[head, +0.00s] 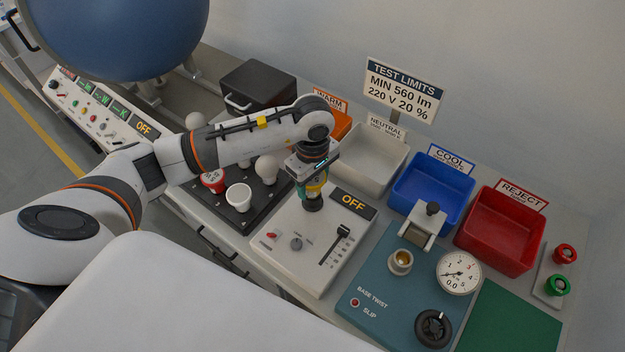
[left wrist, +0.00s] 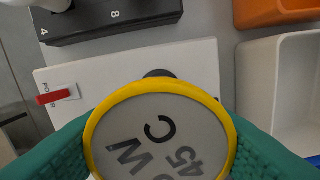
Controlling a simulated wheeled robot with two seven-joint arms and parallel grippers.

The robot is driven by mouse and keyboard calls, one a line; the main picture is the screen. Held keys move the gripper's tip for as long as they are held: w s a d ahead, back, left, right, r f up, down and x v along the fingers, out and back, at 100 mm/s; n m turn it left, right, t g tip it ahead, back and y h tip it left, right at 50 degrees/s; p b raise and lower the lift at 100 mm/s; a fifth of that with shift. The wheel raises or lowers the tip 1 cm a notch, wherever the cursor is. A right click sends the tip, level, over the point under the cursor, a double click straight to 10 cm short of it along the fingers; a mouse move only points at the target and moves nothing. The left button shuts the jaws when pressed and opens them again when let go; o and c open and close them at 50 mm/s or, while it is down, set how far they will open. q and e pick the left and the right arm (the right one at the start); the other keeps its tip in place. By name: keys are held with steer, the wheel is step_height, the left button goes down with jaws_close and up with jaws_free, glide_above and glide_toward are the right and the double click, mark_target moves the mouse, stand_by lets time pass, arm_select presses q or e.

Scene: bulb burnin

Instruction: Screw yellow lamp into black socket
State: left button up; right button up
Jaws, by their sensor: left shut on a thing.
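My left gripper (head: 315,178) points down over the white test panel (head: 290,240) in the head view. Its green fingers are shut on the yellow lamp, of which a small yellow part (head: 314,187) shows between them. In the left wrist view the lamp's round grey face with a yellow rim (left wrist: 160,140) fills the lower middle, with a green finger on each side. The black socket (head: 313,205) is directly below the lamp in the head view. A dark edge of it (left wrist: 159,73) shows behind the lamp in the left wrist view. The lamp's base is hidden, so I cannot tell how far it is in.
A dark tray (head: 240,216) with several lamps is left of the panel. The panel has an OFF display (head: 353,202) and a slider (head: 335,244). White (head: 368,159), blue (head: 415,200) and red (head: 490,245) bins stand behind; a teal twist tester (head: 385,290) is right.

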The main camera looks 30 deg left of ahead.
arm_select(q)
steer(key=o, duration=1.1)
steer(key=shift+c, duration=0.2)
step_height(320, 180, up, 12)
steer(key=shift+f+b, duration=0.25)
steer(key=shift+b, duration=0.8)
steer(key=shift+r, duration=0.15)
steer(key=m+b, duration=0.4)
steer(key=m, duration=0.4)
steer(key=shift+m, duration=0.4)
steer(key=m+b, duration=0.1)
steer(key=m, duration=0.2)
steer(key=shift+s+m+b, duration=0.1)
steer(key=shift+m+b, duration=0.2)
steer(key=shift+m, duration=0.6)
step_height(320, 180, down, 12)
steer(key=shift+r+p, duration=0.2)
steer(key=shift+p, duration=0.65)
